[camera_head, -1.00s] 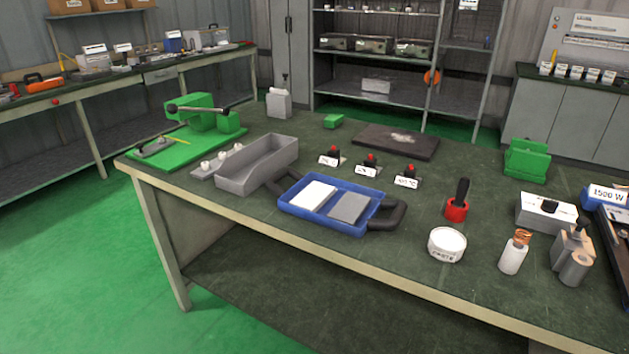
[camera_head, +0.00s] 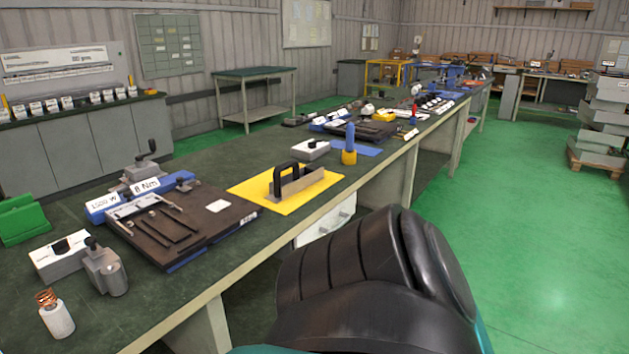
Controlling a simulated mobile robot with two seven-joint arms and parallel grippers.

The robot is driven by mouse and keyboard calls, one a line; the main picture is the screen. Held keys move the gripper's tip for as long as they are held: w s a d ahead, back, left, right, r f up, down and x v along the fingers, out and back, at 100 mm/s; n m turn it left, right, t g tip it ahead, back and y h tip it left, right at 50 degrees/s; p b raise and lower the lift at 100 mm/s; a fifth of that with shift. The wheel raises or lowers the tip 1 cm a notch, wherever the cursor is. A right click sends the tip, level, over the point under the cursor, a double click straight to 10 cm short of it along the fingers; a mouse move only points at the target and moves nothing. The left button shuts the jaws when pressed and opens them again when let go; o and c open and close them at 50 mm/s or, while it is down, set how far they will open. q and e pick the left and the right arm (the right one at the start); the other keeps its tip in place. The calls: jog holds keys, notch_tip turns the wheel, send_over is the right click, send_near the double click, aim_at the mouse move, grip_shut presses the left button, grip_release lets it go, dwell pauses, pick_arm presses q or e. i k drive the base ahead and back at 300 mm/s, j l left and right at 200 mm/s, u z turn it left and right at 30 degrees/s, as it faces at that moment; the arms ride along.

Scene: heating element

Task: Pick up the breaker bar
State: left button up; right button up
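A metal bar with a black grip handle (camera_head: 290,178) stands on a yellow mat (camera_head: 246,189) near the front edge of the bench. It may be the breaker bar, but I cannot tell for sure. Neither of my grippers is in view. A black part of my own arm fills the bottom middle and hides some of the floor and bench front.
A white switch box (camera_head: 311,150) and a blue-and-yellow tool (camera_head: 349,147) stand behind. Green floor (camera_head: 540,200) on the right is clear.

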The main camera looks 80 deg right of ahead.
aim_at(295, 173)
jog(key=z, duration=2.45)
jog(key=l+u, duration=0.1)
jog(key=u, duration=1)
jog(key=i+l+u, duration=0.1)
jog(key=l+u, duration=1)
jog(key=l, duration=0.15)
jog(key=k+l+u, duration=0.2)
jog(key=l, duration=0.2)
jog(key=k+l, duration=0.1)
jog(key=l, duration=0.35)
jog(key=k+l+u, duration=0.15)
jog(key=l, duration=0.8)
jog(key=k+l+u, duration=0.15)
jog(key=l, duration=0.3)
